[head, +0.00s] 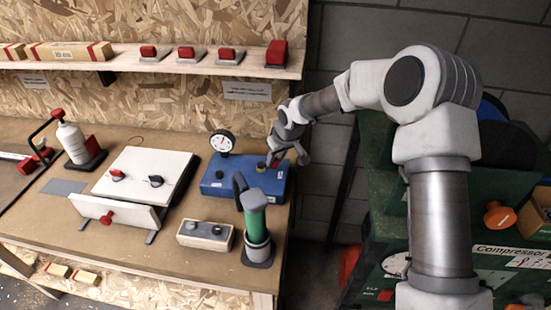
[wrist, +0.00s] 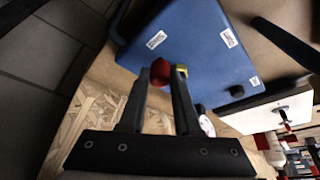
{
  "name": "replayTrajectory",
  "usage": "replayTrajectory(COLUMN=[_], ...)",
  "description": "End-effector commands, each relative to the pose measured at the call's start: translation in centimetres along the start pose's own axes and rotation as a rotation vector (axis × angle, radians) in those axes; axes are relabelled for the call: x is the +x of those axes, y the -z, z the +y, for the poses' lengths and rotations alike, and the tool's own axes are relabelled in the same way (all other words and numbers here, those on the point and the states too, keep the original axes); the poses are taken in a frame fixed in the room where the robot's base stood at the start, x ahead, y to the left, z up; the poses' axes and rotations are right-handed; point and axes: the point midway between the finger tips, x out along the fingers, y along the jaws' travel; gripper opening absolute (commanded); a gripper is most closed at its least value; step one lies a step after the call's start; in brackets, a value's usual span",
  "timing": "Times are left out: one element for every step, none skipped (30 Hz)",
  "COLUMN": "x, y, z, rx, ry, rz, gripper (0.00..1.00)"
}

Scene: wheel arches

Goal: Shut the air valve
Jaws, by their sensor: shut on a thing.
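The air valve is on a blue box (head: 225,178) with a round pressure gauge (head: 222,142), on the right part of the workbench. Its small red handle (wrist: 160,72) sits near the box's edge in the wrist view, with a yellow part (wrist: 181,71) beside it. My gripper (head: 284,158) reaches in from the right over the box. In the wrist view the two dark fingers of my gripper (wrist: 161,80) are shut on the red handle. The blue box (wrist: 190,35) bears white labels, too small to read surely. The fingers hide part of the handle.
A green and grey upright tool (head: 254,220) stands just in front of the box. A shelf (head: 150,64) with red-topped switches runs above. The green compressor stand (head: 385,205) is at right.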

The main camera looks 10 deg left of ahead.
Motion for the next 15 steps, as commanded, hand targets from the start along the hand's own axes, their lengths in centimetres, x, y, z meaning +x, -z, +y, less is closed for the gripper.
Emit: replayTrajectory(x=[-0.03,-0.05,-0.07,-0.08,-0.07,-0.03,-0.01,0.00,0.02,0.04,0.06,0.09,0.10,0.12,0.12], y=[0.02,0.04,0.10,0.14,0.18,0.22,0.26,0.32,0.38,0.40,0.41,0.41,0.40,0.40,0.40], z=[0.03,0.05,0.09,0.12,0.17,0.25,0.31,0.33,0.34,0.35,0.36,0.37,0.37,0.37,0.37], rx=[-0.003,-0.008,-0.020,-0.031,-0.043,-0.058,-0.069,-0.080,-0.091,-0.099,-0.104,-0.109,-0.110,-0.111,-0.112], ry=[0.002,0.004,0.010,0.015,0.020,0.027,0.032,0.036,0.041,0.043,0.045,0.046,0.047,0.047,0.047], rz=[-0.001,-0.001,-0.001,-0.002,-0.002,-0.003,-0.002,-0.001,0.000,0.000,0.000,0.000,0.000,0.000,0.001], gripper=[0.00,0.00,0.00,0.00,0.00,0.00,0.00,0.00,0.00,0.00,0.00,0.00,0.00,0.00,0.00])
